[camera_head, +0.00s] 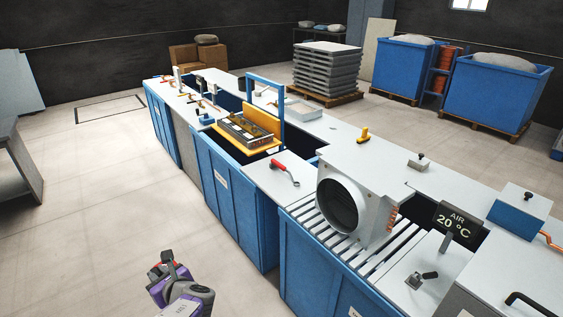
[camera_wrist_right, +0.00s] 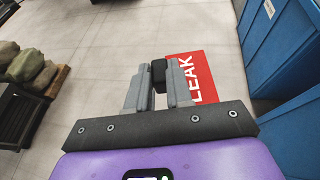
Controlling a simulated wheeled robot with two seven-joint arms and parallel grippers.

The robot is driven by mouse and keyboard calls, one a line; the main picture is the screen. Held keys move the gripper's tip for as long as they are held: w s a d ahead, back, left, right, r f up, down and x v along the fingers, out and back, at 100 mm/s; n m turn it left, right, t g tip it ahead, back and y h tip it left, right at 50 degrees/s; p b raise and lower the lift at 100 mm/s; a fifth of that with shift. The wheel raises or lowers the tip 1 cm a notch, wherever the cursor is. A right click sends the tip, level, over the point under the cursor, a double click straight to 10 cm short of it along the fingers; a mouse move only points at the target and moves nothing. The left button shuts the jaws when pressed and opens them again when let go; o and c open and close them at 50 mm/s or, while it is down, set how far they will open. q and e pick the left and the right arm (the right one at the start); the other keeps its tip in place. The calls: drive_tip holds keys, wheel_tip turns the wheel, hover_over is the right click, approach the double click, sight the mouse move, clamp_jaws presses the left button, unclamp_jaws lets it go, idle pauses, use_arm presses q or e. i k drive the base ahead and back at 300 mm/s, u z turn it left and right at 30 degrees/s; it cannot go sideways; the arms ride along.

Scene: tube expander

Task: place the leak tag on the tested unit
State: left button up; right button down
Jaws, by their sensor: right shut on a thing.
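The red leak tag (camera_wrist_right: 197,78), with white LEAK lettering, is in the right wrist view beside the fingers of my right gripper (camera_wrist_right: 158,88). The fingers are shut on the tag's dark block (camera_wrist_right: 158,72). In the head view, my right gripper (camera_head: 168,266) is low at the left of centre, over the floor in front of the benches; only a little red shows at its tip. The likely tested unit (camera_head: 372,190), a pale housing with a round dark opening and copper tube ends, stands upright on the roller conveyor, well apart from the gripper. My left gripper is out of view.
Blue-fronted benches (camera_head: 232,200) run diagonally between the gripper and the unit. A red-handled tool (camera_head: 284,172) lies on the bench top. The floor at left is mostly clear.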

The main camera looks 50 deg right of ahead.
sight(361, 168)
drive_tip(key=u, duration=0.3)
drive_tip(key=k, duration=0.95)
drive_tip(key=z, duration=1.5)
drive_tip(key=i, duration=0.4)
drive_tip(key=u, duration=0.05)
